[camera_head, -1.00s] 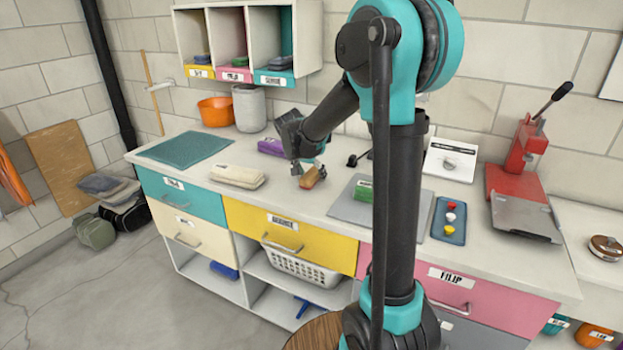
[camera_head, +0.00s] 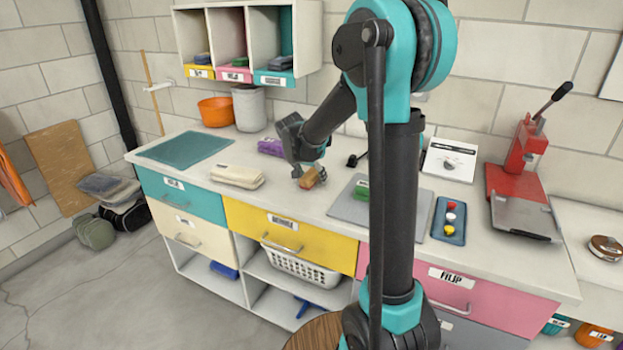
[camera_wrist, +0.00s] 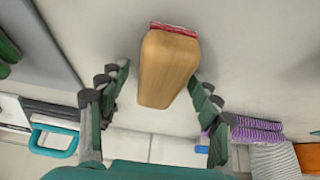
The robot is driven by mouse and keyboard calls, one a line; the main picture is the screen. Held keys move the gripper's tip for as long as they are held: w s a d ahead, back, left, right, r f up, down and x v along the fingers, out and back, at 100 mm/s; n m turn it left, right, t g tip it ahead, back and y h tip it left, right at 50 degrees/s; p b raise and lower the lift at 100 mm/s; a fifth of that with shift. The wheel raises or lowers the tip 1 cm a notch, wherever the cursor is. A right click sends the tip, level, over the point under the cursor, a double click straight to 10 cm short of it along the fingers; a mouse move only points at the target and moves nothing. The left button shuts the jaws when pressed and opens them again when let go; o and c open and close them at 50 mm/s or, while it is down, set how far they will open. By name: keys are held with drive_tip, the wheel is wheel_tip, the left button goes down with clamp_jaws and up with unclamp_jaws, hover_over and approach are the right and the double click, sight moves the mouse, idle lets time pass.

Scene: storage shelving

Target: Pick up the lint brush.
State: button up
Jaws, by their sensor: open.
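The lint brush (camera_head: 309,178) looks like a tan wooden block with a thin red edge, lying on the white counter top. In the wrist view the brush (camera_wrist: 169,68) fills the upper middle, its red edge at the far end. My gripper (camera_head: 311,171) is open at the brush, low over the counter. In the wrist view the gripper's fingers (camera_wrist: 160,80) stand on either side of the brush's near part, with a visible gap on both sides. The underside of the brush is hidden.
A grey mat (camera_head: 341,207) with a green block (camera_head: 362,190) lies to the right. A purple striped item (camera_head: 270,147) lies behind, and a cream folded stack (camera_head: 237,176) lies to the left. Clear counter surrounds the brush. A tray (camera_head: 448,237) with coloured knobs stands farther right.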

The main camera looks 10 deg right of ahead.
sight(311, 173)
drive_tip(key=shift+c, duration=0.6)
drive_tip(key=shift+s, duration=0.1)
drive_tip(key=c, duration=1.3)
wheel_tip(311, 173, up, 20)
drive_tip(key=shift+r, duration=0.25)
